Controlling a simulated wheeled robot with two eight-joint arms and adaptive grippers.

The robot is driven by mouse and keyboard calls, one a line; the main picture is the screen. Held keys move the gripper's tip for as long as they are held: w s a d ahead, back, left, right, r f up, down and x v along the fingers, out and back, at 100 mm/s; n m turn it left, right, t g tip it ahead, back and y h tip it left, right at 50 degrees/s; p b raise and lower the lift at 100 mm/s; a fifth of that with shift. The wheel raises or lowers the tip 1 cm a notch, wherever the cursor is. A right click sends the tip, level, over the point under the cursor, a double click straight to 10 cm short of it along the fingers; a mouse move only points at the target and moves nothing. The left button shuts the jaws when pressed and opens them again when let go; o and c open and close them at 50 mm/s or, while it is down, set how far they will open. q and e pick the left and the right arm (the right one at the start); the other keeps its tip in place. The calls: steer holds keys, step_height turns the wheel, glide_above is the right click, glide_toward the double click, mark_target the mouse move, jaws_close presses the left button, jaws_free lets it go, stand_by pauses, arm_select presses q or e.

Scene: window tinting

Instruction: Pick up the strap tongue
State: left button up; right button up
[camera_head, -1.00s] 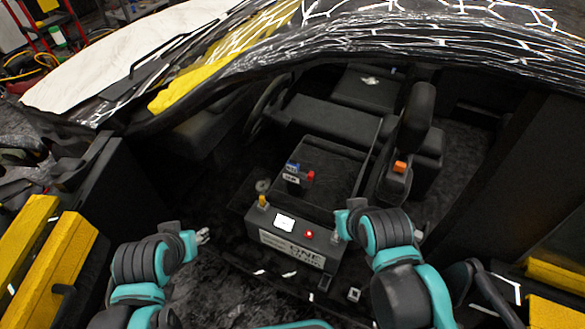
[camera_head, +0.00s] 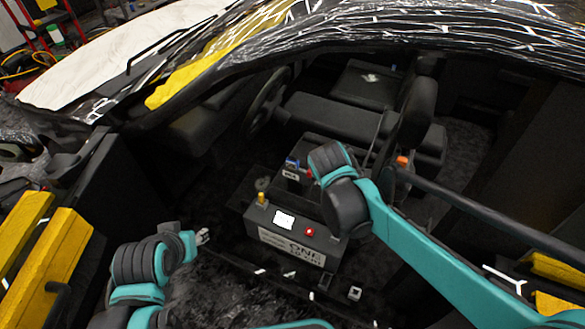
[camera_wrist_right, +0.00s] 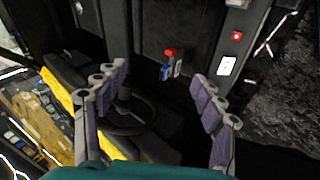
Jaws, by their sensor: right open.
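I cannot tell for sure which piece is the strap tongue. A small light metal plate (camera_head: 355,293) lies on the car floor near the sill. An orange block (camera_head: 401,161) sits beside the seat. A small blue and red item (camera_head: 291,168) stands on the dark box; it shows in the right wrist view (camera_wrist_right: 168,68), ahead of my right gripper. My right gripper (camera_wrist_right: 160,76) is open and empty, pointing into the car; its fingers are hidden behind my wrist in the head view. My left gripper (camera_head: 203,236) hangs low left of the box; its jaw gap is unclear.
The dark box (camera_head: 290,245) with a white label and red button stands on the cabin floor. The steering wheel (camera_head: 268,98) and seat (camera_head: 418,108) are beyond it. The film-covered roof edge (camera_head: 400,42) arches above. Yellow blocks (camera_head: 50,255) stand at left.

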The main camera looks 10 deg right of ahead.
mark_target(291, 166)
steer(key=w+a+f+n+t+h+b, duration=0.1)
steer(key=w+a+f+n, duration=0.2)
steer(key=w+f+n, duration=0.3)
steer(key=w+a+f+n+t+h+b, duration=0.1)
steer(key=w+a+f+n+h+b, duration=0.1)
steer(key=w+f+n, duration=0.4)
steer(key=w+a+f+n+t+h+b, duration=0.1)
steer(key=w+a+f+n+t+b, duration=0.1)
steer(key=w+a+f+n, duration=0.2)
steer(key=shift+w+f+n+h, duration=0.1)
steer(key=shift+w+f+n, duration=0.45)
steer(key=shift+w+f, duration=0.9)
steer(key=shift+w+f+n+h, duration=0.1)
steer(key=shift+w+f+n, duration=0.5)
steer(key=shift+f, duration=1.55)
steer(key=shift+w+f+n+h, duration=0.1)
steer(key=shift+w+f+n, duration=0.35)
steer(key=shift+w+f, duration=1)
steer(key=shift+w+d+f+b, duration=1.15)
steer(key=shift+w+d+f, duration=0.05)
steer(key=shift+d+f, duration=0.05)
steer(key=shift+w+d+f, duration=0.1)
steer(key=shift+w+d, duration=0.05)
steer(key=shift+w, duration=0.2)
steer(key=c, duration=1.3)
